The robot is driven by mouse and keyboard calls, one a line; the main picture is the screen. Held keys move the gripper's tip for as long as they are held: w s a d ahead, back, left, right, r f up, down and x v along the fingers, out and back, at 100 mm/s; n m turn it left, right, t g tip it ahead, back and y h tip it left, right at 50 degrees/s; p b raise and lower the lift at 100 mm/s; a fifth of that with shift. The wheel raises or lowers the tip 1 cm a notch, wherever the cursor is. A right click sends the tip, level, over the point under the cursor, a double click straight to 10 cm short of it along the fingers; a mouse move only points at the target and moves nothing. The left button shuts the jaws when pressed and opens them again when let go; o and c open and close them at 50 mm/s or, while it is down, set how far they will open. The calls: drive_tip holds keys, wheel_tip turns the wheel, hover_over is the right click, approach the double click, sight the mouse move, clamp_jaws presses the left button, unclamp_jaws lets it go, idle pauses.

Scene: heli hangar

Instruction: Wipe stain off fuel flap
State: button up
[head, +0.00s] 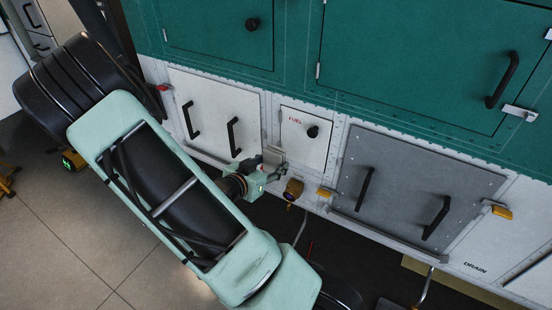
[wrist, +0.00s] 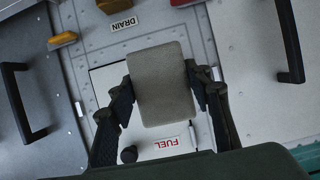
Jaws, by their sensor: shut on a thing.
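The fuel flap (head: 304,150) is a pale square panel with a red FUEL label and a round black knob (head: 312,132). In the wrist view the flap (wrist: 147,134) lies behind the fingers, with its FUEL label (wrist: 165,143) below. My gripper (head: 270,159) is at the flap's lower left in the head view. In the wrist view my gripper (wrist: 158,88) is shut on a grey-brown block-like pad (wrist: 162,82), held between both fingers. The pad covers the middle of the flap. I see no stain on the uncovered parts. I cannot tell whether the pad touches the flap.
A white panel with two black handles (head: 233,137) is left of the flap, and a grey panel (head: 403,185) with black handles is right. Yellow latches (head: 325,192) and a brass-coloured fitting (head: 293,189) stick out below. Open floor (head: 70,235) lies at lower left.

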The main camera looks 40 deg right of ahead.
drive_tip(key=shift+s+a, duration=0.1)
drive_tip(key=shift+a, duration=0.1)
drive_tip(key=shift+s+a, duration=0.3)
drive_tip(key=shift+a, duration=0.35)
drive_tip(key=shift+s+a, duration=0.25)
drive_tip(key=shift+a, duration=0.4)
